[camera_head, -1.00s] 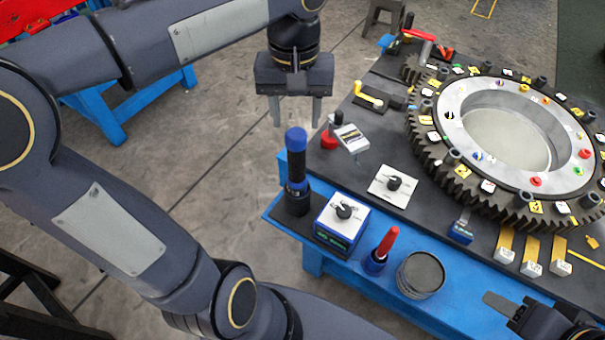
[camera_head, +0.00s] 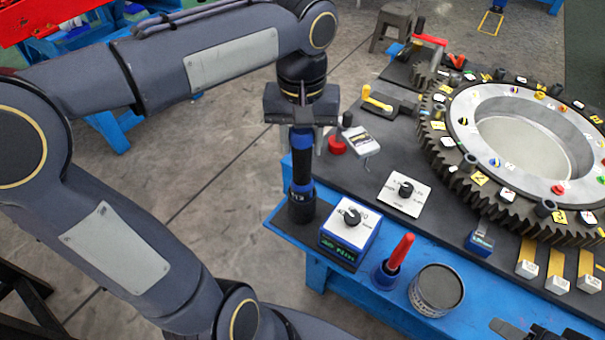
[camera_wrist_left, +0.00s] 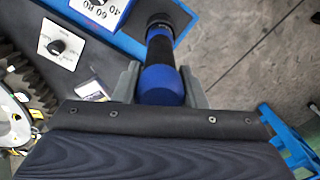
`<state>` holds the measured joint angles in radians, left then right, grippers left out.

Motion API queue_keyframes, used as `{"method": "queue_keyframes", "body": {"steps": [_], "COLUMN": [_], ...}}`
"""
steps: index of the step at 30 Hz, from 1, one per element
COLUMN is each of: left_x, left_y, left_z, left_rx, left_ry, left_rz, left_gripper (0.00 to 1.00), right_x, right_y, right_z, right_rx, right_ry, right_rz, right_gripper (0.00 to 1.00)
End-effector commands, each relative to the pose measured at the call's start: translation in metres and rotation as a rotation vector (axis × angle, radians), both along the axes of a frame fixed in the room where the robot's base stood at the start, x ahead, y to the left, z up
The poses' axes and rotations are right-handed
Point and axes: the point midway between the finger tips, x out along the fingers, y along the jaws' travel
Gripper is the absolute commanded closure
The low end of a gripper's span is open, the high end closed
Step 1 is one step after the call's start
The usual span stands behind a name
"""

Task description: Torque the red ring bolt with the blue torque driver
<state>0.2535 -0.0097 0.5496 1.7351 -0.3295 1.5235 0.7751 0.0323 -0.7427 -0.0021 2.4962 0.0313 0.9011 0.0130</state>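The blue torque driver (camera_head: 302,160) stands upright in a black holder at the near left corner of the bench. My left gripper (camera_head: 302,130) is above it, with its fingers around the driver's blue upper end. In the left wrist view the blue end (camera_wrist_left: 162,86) sits between the two grey fingers (camera_wrist_left: 160,88), which appear to press both sides. A red ring bolt (camera_head: 558,189) shows on the near side of the pale metal ring (camera_head: 470,125), away from the left gripper. My right gripper (camera_head: 525,330) is only partly visible at the lower right edge; its fingers are unclear.
A blue box with a dial (camera_head: 350,228) stands right beside the driver's holder. A red-handled tool (camera_head: 398,252) and a round grey can (camera_head: 436,290) stand along the near edge. A white dial plate (camera_head: 405,193) and the toothed gear (camera_head: 450,175) lie beyond.

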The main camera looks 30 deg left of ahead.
Motion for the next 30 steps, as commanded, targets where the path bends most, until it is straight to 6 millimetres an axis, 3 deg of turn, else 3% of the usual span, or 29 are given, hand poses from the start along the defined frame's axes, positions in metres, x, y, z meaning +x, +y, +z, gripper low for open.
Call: {"method": "queue_keyframes", "body": {"steps": [1,8,30], "left_x": [0.0,0.0,0.0], "left_y": [0.0,0.0,0.0], "left_z": [0.0,0.0,0.028], "left_rx": [0.0,0.0,-0.001], "left_ry": [0.0,0.0,-0.004], "left_rz": [0.0,0.0,-0.001], "left_gripper": [0.71,1.0,1.0], "right_x": [0.0,0.0,0.0], "right_y": [0.0,0.0,0.0], "right_z": [0.0,0.0,0.025], "right_rx": [0.0,0.0,0.0], "right_ry": [0.0,0.0,0.0], "right_rz": [0.0,0.0,0.0], "right_gripper": [0.55,0.55,0.55]}}
